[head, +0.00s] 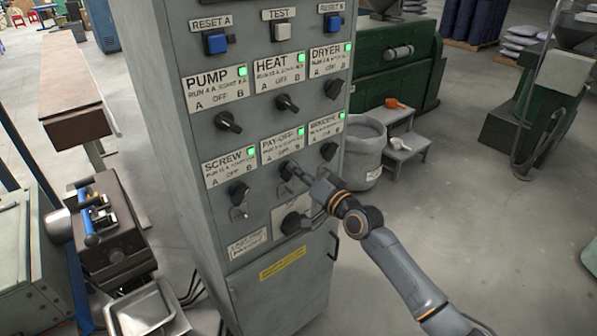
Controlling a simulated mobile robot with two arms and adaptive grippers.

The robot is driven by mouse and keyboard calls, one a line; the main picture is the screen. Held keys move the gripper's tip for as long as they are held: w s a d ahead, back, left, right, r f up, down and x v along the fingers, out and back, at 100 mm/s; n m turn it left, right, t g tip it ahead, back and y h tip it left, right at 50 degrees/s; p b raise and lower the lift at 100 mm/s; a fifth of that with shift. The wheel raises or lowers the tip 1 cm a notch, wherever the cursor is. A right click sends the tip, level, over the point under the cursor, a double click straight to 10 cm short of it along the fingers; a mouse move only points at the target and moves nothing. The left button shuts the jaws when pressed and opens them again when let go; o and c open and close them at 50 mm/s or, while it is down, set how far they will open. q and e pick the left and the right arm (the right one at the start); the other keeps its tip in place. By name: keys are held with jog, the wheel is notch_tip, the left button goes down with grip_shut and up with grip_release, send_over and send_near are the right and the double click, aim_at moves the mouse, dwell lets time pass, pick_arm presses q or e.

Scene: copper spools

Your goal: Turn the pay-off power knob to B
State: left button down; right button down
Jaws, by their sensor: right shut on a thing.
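The grey control cabinet (190,190) stands in the middle of the head view. The PAY-OFF label (283,146), with A, OFF and B marks and a lit green lamp, is in the middle of its lower row. The black pay-off knob (286,170) is just below that label. My right gripper (297,174) reaches in from the lower right and is shut on this knob. Its fingers partly cover the knob, so I cannot tell which mark it points to. My left gripper is not in view.
The SCREW knob (238,192) and WINDER knob (328,151) flank the pay-off knob closely. The PUMP knob (228,122), HEAT knob (287,103) and DRYER knob (334,88) are above. A larger dark knob (294,222) is below. A grey bin (364,150) stands behind.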

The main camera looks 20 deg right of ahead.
dwell(0.3)
jog(key=c, duration=1.3)
grip_release()
jog(key=shift+c, duration=0.2)
jog(key=v, duration=1.2)
